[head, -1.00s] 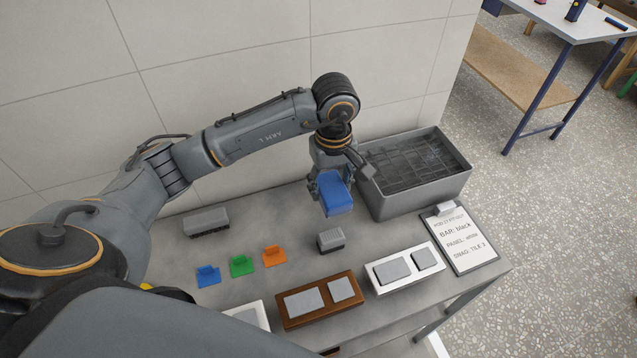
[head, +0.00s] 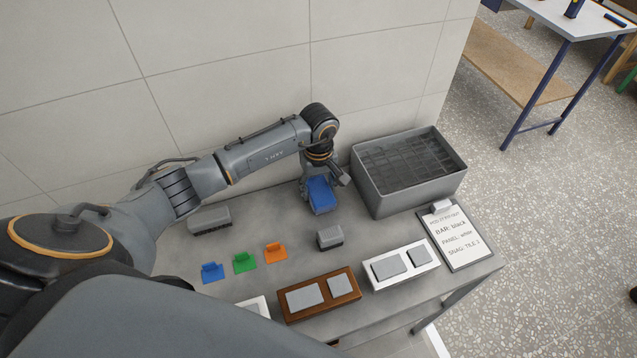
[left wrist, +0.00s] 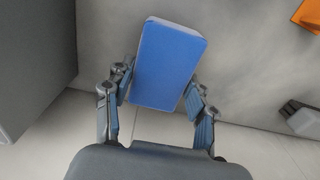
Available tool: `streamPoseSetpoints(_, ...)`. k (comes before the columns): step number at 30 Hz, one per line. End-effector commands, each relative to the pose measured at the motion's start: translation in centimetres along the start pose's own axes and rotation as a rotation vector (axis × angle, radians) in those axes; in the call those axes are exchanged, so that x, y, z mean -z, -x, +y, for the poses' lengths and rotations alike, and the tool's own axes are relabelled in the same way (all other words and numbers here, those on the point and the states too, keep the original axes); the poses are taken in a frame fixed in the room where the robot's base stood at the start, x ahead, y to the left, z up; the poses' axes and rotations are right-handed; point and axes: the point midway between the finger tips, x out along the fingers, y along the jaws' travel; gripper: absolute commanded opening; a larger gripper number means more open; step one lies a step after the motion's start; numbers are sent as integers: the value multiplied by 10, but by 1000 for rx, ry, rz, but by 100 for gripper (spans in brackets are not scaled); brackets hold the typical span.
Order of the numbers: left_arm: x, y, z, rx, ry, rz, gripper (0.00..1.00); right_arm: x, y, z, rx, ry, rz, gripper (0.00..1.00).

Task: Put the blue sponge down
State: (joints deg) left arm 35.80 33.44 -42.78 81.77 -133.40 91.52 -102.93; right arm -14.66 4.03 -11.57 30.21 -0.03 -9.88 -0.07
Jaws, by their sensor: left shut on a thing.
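The blue sponge (head: 321,193) is a flat blue block at the back of the grey table, left of the grey bin. My left gripper (head: 318,184) is shut on it, with fingers on both sides. In the left wrist view the sponge (left wrist: 167,65) sits tilted between the two fingers (left wrist: 160,105), its broad blue face toward the camera. Its lower end is close to the table top; I cannot tell whether it touches. My right gripper is in neither view.
The grey bin (head: 357,180) stands right of the sponge. A small grey block (head: 330,237) lies in front, and a longer one (head: 209,219) to the left. Blue (head: 212,272), green (head: 244,262) and orange (head: 275,252) tabs, panels and a clipboard (head: 457,237) fill the front.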

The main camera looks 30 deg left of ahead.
Motion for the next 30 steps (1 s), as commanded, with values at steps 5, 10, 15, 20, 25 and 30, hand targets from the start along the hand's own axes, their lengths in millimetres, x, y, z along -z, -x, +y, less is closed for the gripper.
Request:
streamPoseSetpoints(5, 0, -4, 0, 0, 0, 1, 30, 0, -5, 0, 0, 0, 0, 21)
streamPoseSetpoints(10, 0, -4, 0, 0, 1, 1, 72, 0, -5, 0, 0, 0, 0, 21)
streamPoseSetpoints(15, 0, -4, 0, 0, 1, 0, 78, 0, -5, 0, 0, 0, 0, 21)
streamPoseSetpoints(20, 0, -4, 0, 0, 1, 0, 78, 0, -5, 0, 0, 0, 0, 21)
streamPoseSetpoints(25, 0, 5, 0, 0, 0, -1, 78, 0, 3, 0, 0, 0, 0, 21)
streamPoseSetpoints(30, 2, 35, 1, -4, -1, 5, 78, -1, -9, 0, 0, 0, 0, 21)
